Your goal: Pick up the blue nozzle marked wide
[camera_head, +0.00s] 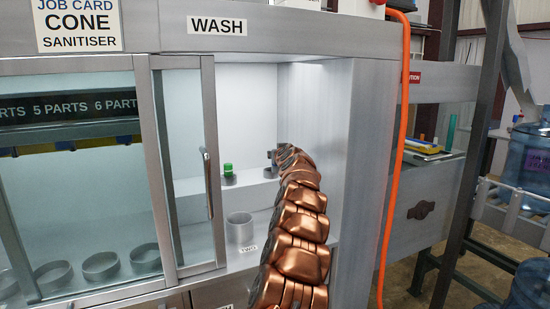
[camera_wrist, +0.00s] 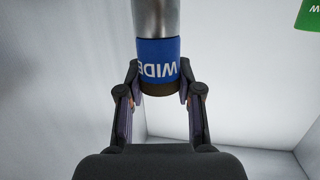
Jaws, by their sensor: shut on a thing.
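The blue nozzle (camera_wrist: 158,60) marked WIDE shows in the wrist view, with its lettering upside down and a dark lower end. A grey metal cylinder (camera_wrist: 156,18) adjoins its blue band at the top of the picture; I cannot tell whether they are joined. My gripper (camera_wrist: 160,92) is shut on the nozzle, one finger on each side of it. In the head view my copper arm reaches into the wash bay, and the gripper (camera_head: 275,157) is small and mostly hidden at its far end. The blue nozzle cannot be made out there.
A green nozzle (camera_head: 228,169) stands on the bay's back ledge, left of my gripper. It also shows in the wrist view (camera_wrist: 309,15). A grey cup (camera_head: 240,229) stands on the bay floor. The sliding glass door frame (camera_head: 187,165) borders the opening on the left.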

